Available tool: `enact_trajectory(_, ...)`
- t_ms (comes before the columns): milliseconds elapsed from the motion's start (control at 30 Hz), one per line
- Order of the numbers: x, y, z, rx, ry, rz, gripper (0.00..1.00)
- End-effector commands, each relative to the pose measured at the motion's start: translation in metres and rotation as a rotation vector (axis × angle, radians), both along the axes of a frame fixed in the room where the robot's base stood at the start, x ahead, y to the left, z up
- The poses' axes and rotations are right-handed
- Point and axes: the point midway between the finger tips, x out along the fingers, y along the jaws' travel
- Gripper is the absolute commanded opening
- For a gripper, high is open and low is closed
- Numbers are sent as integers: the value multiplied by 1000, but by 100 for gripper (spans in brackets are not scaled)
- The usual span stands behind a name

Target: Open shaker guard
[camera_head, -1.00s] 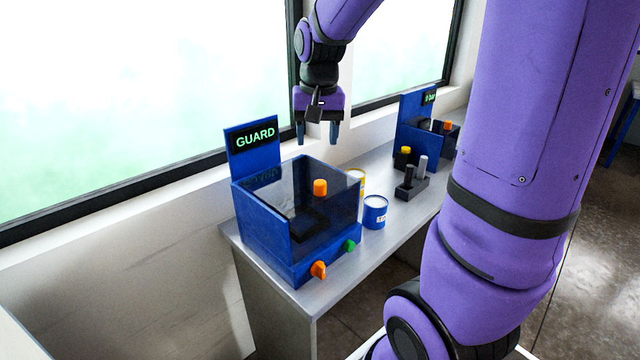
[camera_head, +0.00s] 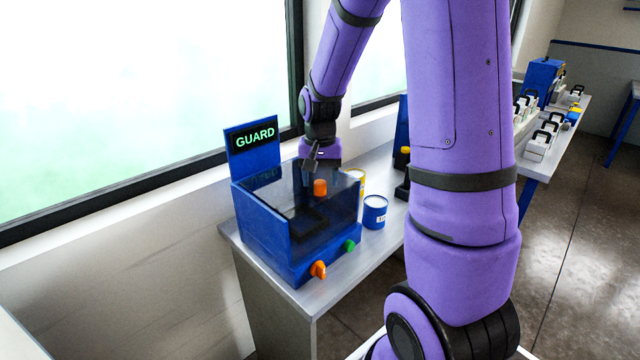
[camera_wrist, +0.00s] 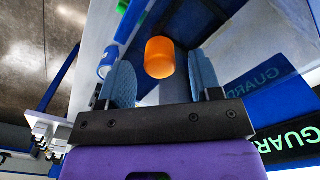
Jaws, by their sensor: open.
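The shaker (camera_head: 262,225) is a blue box with a dark see-through guard (camera_head: 335,208) closed over it and a sign (camera_head: 256,138) reading GUARD at its back. An orange knob (camera_head: 320,187) stands on the guard; it also shows in the wrist view (camera_wrist: 160,57). My gripper (camera_head: 318,182) is just behind the knob in the head view, pointing down. In the wrist view my gripper (camera_wrist: 165,85) is open, with the orange knob between and ahead of its two blue fingers. I cannot tell whether a finger touches it. The fingertips are partly hidden in the head view.
An orange knob (camera_head: 318,270) and a green button (camera_head: 350,245) are on the shaker's front. A blue can (camera_head: 375,212) and a yellow can (camera_head: 357,180) stand right of it on the grey bench (camera_head: 330,288). A window is behind.

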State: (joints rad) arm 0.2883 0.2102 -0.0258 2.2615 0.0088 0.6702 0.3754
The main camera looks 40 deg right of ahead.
Motion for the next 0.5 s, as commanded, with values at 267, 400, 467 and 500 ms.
enact_trajectory(267,0,0,-18,0,0,1,58)
enact_trajectory(400,0,0,-18,-1,-1,1,58)
enact_trajectory(467,0,0,-18,-1,-1,1,58)
enact_trajectory(500,0,0,-18,-1,-1,1,58)
